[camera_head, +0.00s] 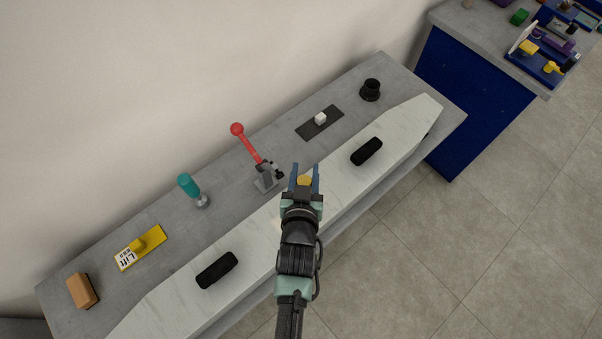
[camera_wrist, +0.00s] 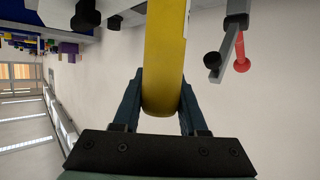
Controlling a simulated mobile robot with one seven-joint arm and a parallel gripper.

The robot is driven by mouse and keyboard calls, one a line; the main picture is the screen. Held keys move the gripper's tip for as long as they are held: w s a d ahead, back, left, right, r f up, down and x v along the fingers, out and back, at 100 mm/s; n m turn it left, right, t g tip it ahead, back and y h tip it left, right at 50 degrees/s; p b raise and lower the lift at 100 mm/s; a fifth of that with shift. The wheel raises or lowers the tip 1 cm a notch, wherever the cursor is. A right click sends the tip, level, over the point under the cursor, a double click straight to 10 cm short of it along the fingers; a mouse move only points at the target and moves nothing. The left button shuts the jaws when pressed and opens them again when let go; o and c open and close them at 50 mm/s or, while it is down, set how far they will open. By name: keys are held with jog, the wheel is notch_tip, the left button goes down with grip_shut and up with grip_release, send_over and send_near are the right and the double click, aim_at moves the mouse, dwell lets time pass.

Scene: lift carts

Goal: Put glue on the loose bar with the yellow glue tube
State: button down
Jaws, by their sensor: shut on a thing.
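My gripper (camera_head: 304,178) is shut on the yellow glue tube (camera_head: 304,182), held over the long pale bar near the middle of the bench. In the wrist view the tube (camera_wrist: 165,55) runs upward between both fingers; its far end is cut off by the frame. The long pale bar (camera_head: 400,120) lies along the bench's front and has two black grips (camera_head: 217,270) (camera_head: 367,151). My arm covers part of its middle. I cannot tell whether the tube touches the bar. No glue shows.
A toggle clamp with a red handle (camera_head: 246,143) stands just left of my gripper. A teal-handled tool (camera_head: 190,186), yellow plate (camera_head: 152,241), brown block (camera_head: 82,290), dark plate with white cube (camera_head: 320,119) and black cup (camera_head: 371,89) sit along the bench's back. A blue bench (camera_head: 470,90) adjoins at right.

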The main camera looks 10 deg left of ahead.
jog(key=shift+w+d, duration=0.35)
jog(key=shift+w, duration=0.2)
jog(key=w+d+b, duration=0.1)
jog(key=w+b, duration=0.1)
jog(key=w+d+b, duration=0.2)
jog(key=b, duration=0.1)
jog(key=shift+w+d+b, duration=0.25)
jog(key=shift+w+b, duration=0.05)
dwell(0.4)
notch_tip(320, 180, up, 7)
jog(key=p, duration=0.6)
jog(key=shift+w, duration=0.1)
dwell(0.5)
